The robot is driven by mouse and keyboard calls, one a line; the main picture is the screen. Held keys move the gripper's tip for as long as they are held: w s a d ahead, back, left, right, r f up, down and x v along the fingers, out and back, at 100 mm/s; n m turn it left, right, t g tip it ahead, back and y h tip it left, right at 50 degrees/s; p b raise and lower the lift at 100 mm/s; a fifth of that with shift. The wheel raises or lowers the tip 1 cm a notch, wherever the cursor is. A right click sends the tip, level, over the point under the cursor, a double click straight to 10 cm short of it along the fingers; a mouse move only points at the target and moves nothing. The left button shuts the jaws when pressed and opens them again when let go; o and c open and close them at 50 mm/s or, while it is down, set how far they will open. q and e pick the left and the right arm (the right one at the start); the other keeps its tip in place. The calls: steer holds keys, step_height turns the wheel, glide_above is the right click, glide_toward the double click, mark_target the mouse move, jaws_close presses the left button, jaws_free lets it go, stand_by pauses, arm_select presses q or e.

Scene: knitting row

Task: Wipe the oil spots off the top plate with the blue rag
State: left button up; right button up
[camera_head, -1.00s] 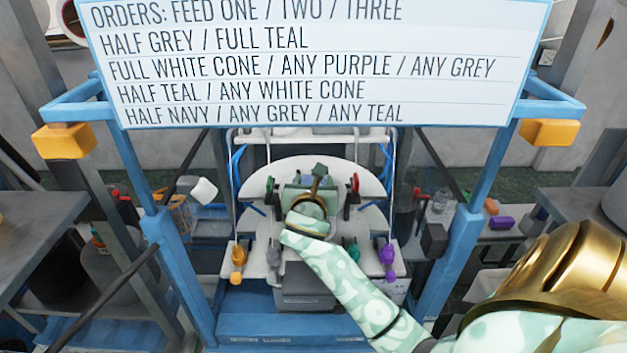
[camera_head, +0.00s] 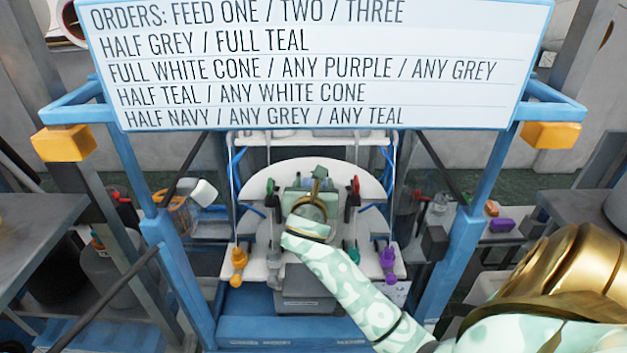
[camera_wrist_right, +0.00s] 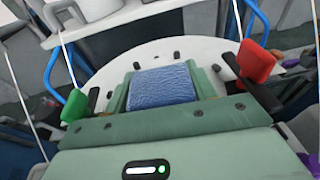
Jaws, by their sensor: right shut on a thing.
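The top plate (camera_head: 260,182) is a white, round-edged plate in the middle of the machine; it also fills the middle of the right wrist view (camera_wrist_right: 110,72). My right gripper (camera_head: 318,178) is over it and hides part of it. In the right wrist view the gripper (camera_wrist_right: 162,90) is shut on the blue rag (camera_wrist_right: 162,84), a folded, ribbed pad between its green fingers. I cannot tell whether the rag touches the plate. A few small dark marks show by the rag, and I cannot tell whether they are oil spots or fittings. My left gripper is not in view.
A red part (camera_wrist_right: 257,60) and a green part (camera_wrist_right: 75,106) on dark arms flank the gripper closely. An orange knob (camera_head: 239,262) and a purple knob (camera_head: 388,260) stand at the front. Blue posts and a large order board (camera_head: 310,65) frame the machine.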

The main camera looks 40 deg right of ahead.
steer(key=shift+r+x, duration=0.15)
steer(key=shift+x, duration=0.85)
steer(key=shift+r+x, duration=0.15)
steer(key=shift+x, duration=0.85)
steer(key=shift+s+a+f, duration=0.1)
steer(key=shift+s+a, duration=0.35)
steer(key=shift+a, duration=0.15)
steer(key=shift+f+v, duration=0.25)
steer(key=shift+v, duration=0.95)
steer(key=shift+r+x, duration=0.2)
steer(key=shift+x, duration=0.75)
steer(key=shift+r+x, duration=0.2)
steer(key=shift+x, duration=0.75)
steer(key=shift+w, duration=0.1)
steer(key=shift+r, duration=0.1)
step_height(320, 180, up, 6)
steer(key=shift+w+d+f, duration=0.1)
steer(key=shift+d, duration=0.1)
